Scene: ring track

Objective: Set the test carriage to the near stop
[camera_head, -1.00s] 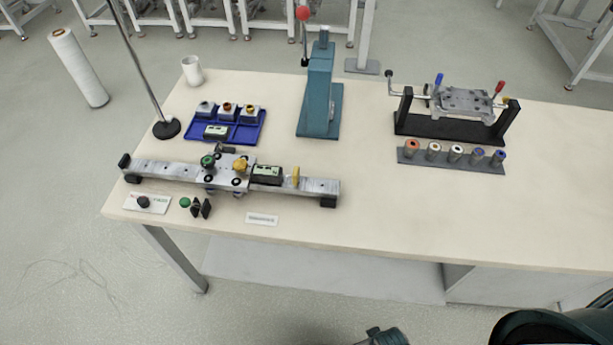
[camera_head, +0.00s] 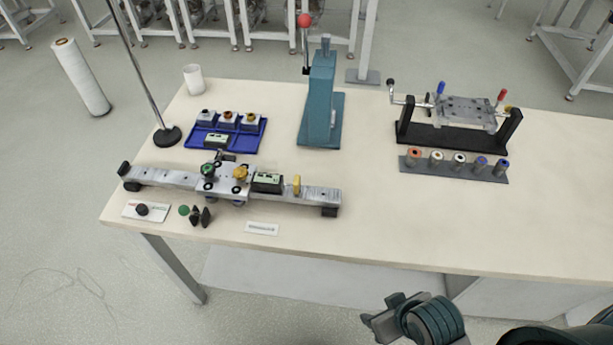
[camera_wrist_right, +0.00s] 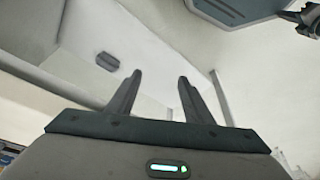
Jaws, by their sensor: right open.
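The test carriage (camera_head: 223,181) is a metal block with a green knob (camera_head: 207,170) and a yellow knob (camera_head: 240,173). It sits around the middle of a long metal rail (camera_head: 165,175) at the left of the table. A dark box with a pale display (camera_head: 267,182) and a yellow upright piece (camera_head: 297,185) stand on the rail to its right. My right gripper (camera_head: 381,311) is low in the head view, in front of the table's near edge and away from the rail. Its two fingers stand apart and empty in the right wrist view (camera_wrist_right: 158,92).
A blue tray (camera_head: 190,148) with several parts lies behind the rail. A teal press (camera_head: 321,95) and a black-framed fixture (camera_head: 450,140) stand further back, with a grey rack (camera_head: 405,165) before the fixture. The table (camera_head: 400,225) is clear at front right.

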